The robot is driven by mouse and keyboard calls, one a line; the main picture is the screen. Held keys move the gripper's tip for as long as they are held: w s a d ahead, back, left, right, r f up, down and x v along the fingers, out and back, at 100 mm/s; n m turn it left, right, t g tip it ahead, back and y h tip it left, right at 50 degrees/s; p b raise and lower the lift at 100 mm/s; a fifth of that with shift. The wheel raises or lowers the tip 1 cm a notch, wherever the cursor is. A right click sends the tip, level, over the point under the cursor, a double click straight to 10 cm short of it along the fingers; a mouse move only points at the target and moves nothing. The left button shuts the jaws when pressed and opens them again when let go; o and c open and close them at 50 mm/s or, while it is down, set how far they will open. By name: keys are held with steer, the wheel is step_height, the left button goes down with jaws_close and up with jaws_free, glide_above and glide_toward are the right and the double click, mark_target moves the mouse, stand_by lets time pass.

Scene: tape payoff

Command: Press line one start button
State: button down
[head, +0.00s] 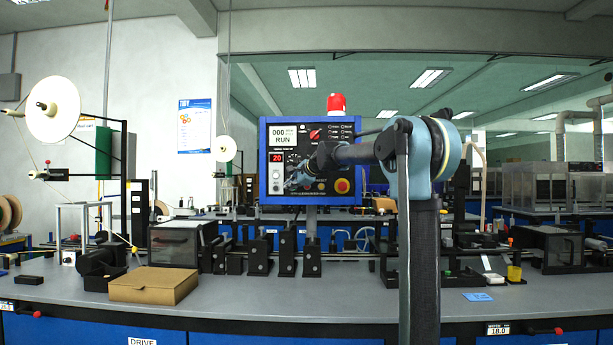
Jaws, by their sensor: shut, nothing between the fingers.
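The blue-framed control panel (349,206) stands upright behind the bench in the middle of the head view. Its upper screen (284,137) reads "000" and "RUN", and a red display (277,157) reads "20". A pale strip with small round controls (276,185) sits below that display. A red button on a yellow ring (342,186) is at the lower right. My gripper (291,182) is shut and empty in front of the panel's lower middle, and contact cannot be told. It and my arm hide part of the panel face. I cannot pick out the start button for certain.
A red beacon (336,102) tops the panel. A cardboard box (154,286) and a black motor-like unit (101,260) sit on the bench at left. Several black blocks (285,253) line the bench below the panel.

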steer(key=shift+s+a, duration=0.1)
steer(key=shift+s, duration=2.65)
steer(key=s+d+f+n+g+h, duration=0.2)
steer(key=s+d+f+n, duration=0.2)
steer(key=s+d+f, duration=0.5)
steer(key=s+d+f+n+g+h, duration=0.3)
steer(key=s+d+f, duration=0.6)
steer(key=s+f, duration=1.3)
steer(key=s+d+f+n+g+h, duration=0.3)
steer(key=s+d+f+n, duration=0.4)
steer(key=s+f, duration=0.8)
steer(key=s+d, duration=0.3)
steer(key=shift+s+f, duration=0.25)
steer(key=shift+f, duration=0.05)
